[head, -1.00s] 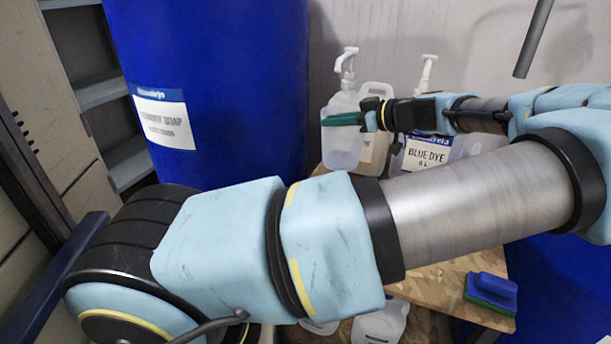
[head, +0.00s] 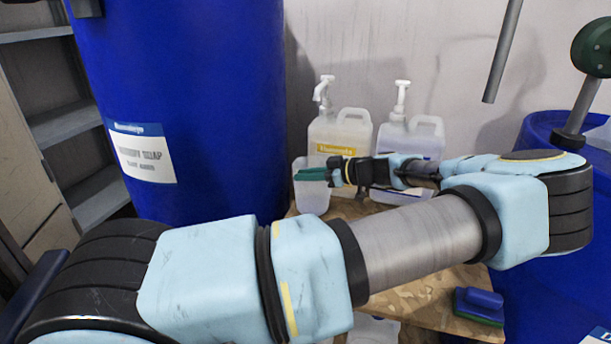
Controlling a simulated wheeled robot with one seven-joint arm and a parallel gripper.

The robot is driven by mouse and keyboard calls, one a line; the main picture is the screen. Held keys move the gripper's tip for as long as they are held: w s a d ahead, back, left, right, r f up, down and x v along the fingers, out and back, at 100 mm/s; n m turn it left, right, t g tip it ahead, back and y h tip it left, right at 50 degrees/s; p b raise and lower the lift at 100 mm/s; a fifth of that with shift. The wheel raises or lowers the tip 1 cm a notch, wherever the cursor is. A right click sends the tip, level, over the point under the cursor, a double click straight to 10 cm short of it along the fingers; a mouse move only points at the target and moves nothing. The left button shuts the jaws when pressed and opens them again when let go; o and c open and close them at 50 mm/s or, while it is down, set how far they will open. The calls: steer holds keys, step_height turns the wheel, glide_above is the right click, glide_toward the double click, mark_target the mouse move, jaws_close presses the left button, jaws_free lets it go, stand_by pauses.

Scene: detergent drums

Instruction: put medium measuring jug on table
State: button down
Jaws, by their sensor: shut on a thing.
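A translucent whitish measuring jug (head: 312,201) is at my gripper (head: 313,174), over the back left part of the wooden table (head: 425,296). The gripper's dark green fingers are shut on the jug near its upper part. The jug looks about upright. Its base is close to the tabletop, but I cannot tell whether it touches. My forearm hides much of the table.
A yellow-labelled pump jug (head: 325,132) and a bluish pump jug (head: 415,142) stand behind my gripper. A blue drum (head: 235,90) stands left, another blue drum (head: 560,275) right. A blue-and-green scrubber (head: 478,303) lies near the table's right edge.

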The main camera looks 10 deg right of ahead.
steer(key=shift+f, duration=0.25)
steer(key=c, duration=0.9)
jaws_free()
steer(key=shift+f, duration=0.1)
steer(key=shift+d+r, duration=0.1)
steer(key=shift+r, duration=0.1)
steer(key=b+v, duration=0.2)
steer(key=v, duration=1)
